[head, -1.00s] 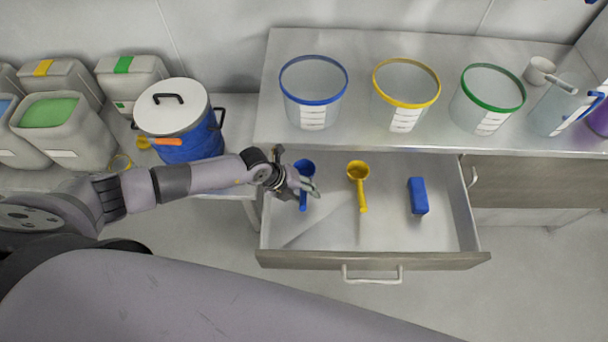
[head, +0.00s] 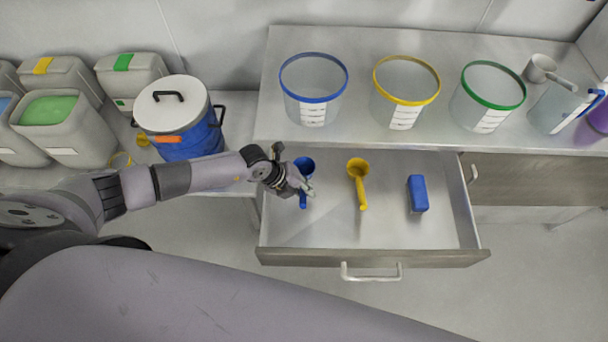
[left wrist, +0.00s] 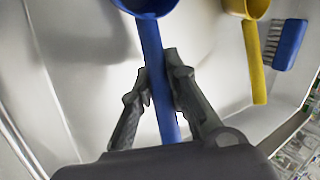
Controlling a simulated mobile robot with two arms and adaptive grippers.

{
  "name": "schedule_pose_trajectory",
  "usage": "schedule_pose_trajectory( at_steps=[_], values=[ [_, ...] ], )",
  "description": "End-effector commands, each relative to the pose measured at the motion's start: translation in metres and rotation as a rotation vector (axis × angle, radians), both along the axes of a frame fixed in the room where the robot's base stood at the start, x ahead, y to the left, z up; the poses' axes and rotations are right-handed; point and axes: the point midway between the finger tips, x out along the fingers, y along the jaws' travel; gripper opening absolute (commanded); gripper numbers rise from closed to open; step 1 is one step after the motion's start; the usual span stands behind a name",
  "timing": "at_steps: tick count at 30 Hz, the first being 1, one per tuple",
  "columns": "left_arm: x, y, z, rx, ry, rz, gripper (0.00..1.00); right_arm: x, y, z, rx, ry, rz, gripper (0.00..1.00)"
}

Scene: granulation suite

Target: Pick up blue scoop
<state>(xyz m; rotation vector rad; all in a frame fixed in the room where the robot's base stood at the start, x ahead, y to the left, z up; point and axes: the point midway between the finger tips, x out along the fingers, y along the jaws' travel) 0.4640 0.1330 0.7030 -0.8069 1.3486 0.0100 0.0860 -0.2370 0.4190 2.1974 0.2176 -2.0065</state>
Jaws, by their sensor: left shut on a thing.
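The blue scoop (head: 305,165) is in the left part of the open drawer, its cup toward the back and its handle toward the front. My left gripper (head: 306,190) is over the handle in the head view and hides part of it. In the left wrist view, the two fingers of my left gripper (left wrist: 159,92) stand on either side of the scoop's blue handle (left wrist: 155,70), shut on it. The cup shows only in part at the top of that view. My right gripper is in no view.
A yellow scoop (head: 359,180) and a blue brush (head: 418,194) lie in the drawer (head: 300,258) to the right. Clear tubs with blue (head: 313,90), yellow (head: 405,92) and green (head: 487,97) rims stand on the counter behind. A blue drum (head: 180,118) stands left.

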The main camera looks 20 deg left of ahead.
Motion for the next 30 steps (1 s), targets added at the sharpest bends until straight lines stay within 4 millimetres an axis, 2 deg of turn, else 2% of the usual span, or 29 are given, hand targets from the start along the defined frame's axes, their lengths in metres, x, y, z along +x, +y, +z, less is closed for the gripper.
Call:
schedule_pose_trajectory(
  at_steps=[5, 11, 18, 24, 30],
  values=[
    [0.000, 0.000, 0.001, 0.000, 0.000, 0.000, 0.00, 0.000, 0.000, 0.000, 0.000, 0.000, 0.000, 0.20],
    [-0.001, 0.000, 0.012, 0.000, 0.000, -0.001, 0.00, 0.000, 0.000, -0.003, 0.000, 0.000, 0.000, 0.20],
    [-0.042, -0.012, 0.013, -0.002, 0.001, -0.001, 0.00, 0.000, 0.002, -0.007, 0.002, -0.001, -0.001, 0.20],
    [-0.038, -0.011, 0.068, -0.001, -0.006, -0.001, 0.00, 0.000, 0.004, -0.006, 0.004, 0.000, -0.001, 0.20],
    [-0.038, -0.011, 0.114, 0.000, -0.005, -0.001, 0.00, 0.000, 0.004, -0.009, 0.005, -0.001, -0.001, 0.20]
  ],
)
